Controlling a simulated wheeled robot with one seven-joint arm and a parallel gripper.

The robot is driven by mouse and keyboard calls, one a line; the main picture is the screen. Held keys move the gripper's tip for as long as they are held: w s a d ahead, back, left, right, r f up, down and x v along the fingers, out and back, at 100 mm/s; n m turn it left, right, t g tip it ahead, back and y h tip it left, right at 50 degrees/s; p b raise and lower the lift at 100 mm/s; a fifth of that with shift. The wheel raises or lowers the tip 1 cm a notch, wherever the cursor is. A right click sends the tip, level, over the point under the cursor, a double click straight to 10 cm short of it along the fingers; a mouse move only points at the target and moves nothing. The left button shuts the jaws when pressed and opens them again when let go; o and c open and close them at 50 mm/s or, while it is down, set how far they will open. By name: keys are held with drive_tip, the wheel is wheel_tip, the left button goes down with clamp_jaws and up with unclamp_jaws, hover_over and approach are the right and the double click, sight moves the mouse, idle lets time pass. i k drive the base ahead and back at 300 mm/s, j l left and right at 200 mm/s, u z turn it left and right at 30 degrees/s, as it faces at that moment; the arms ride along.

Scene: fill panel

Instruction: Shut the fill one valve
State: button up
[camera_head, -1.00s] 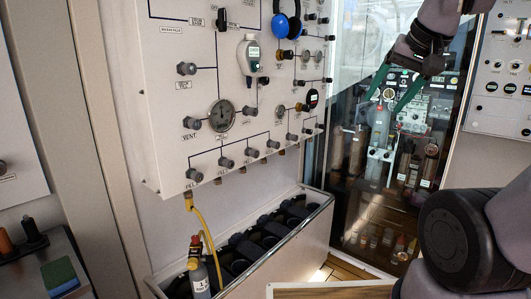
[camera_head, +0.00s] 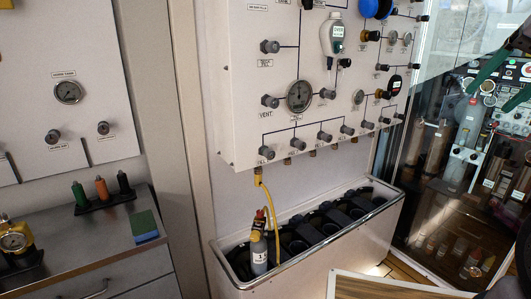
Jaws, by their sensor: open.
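The fill one valve is the leftmost grey knob (camera_head: 266,153) of the bottom row on the white fill panel (camera_head: 243,95). A yellow hose (camera_head: 276,225) runs from the fitting under it down to a grey cylinder (camera_head: 259,258) standing in the trough. The knob's label is too small to read surely, and I cannot tell whether the valve is turned shut. My gripper (camera_head: 486,101) is at the right edge, its green fingers spread and empty. It is well to the right of the knob, apart from the panel.
A pressure gauge (camera_head: 299,96) and more knobs sit above the row. The open trough (camera_head: 393,216) stands below the panel. A glass cabinet is behind my gripper. A steel counter (camera_head: 85,253) with coloured bottles is at left.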

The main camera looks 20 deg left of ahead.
sight(268, 154)
drive_tip(key=k+l+u, duration=0.2)
drive_tip(key=u, duration=0.15)
drive_tip(key=k+l+u, duration=0.1)
drive_tip(key=u, duration=0.25)
drive_tip(key=k+u, duration=0.35)
